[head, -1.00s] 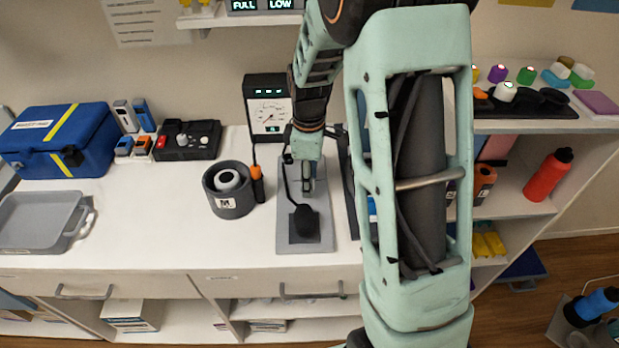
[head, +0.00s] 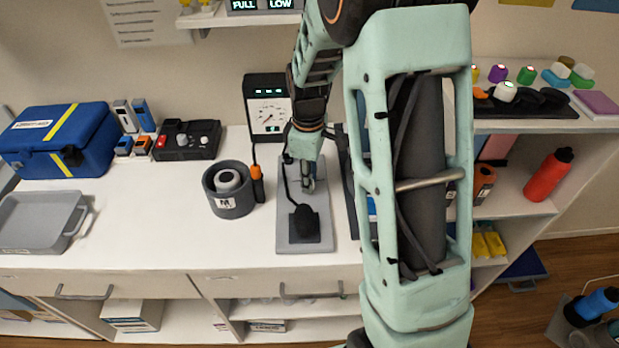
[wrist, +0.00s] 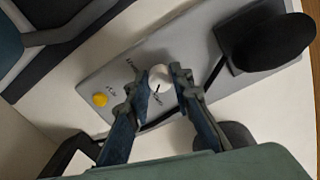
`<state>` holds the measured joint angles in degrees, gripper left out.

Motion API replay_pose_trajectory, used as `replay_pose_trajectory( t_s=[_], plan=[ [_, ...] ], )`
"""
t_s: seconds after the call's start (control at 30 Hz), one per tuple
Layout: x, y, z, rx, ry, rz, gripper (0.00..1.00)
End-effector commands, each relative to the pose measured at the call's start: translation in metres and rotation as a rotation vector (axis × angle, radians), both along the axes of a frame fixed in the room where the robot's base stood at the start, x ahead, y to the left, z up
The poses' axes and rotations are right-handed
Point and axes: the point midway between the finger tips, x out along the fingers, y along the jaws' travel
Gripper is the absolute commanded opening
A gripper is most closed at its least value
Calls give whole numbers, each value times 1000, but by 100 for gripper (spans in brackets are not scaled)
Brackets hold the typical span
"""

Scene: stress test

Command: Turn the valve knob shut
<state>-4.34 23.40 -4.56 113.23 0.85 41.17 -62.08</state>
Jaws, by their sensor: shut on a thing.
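The valve knob (wrist: 160,77) is small, white and round, with a dark mark line. It stands on a grey plate (wrist: 100,76), and my gripper (wrist: 155,84) is shut on it, with one fingertip on each side. In the head view my gripper (head: 307,181) reaches down over the same grey plate (head: 288,238) on the counter; the knob is hidden there by the fingers. A black bulb (wrist: 283,42) on a square base sits at the plate's other end, and it also shows in the head view (head: 304,222).
A yellow button (wrist: 100,100) is on the plate near the knob. A gauge box (head: 268,118) stands behind the plate. A dark grey cup (head: 228,200) and an orange-topped tool (head: 257,182) stand to the left. A grey tray (head: 35,222) lies far left, with bare counter between.

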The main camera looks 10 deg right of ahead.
Motion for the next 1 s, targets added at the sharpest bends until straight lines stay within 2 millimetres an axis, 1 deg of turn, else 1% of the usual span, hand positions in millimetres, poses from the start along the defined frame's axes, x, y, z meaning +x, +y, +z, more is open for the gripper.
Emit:
replay_pose_trajectory(
  t_s=[0.27,1.0],
  plan=[
    [0,1,0,0,0,-224,0],
    [0,3,1,1,-1,-928,0]
  ],
)
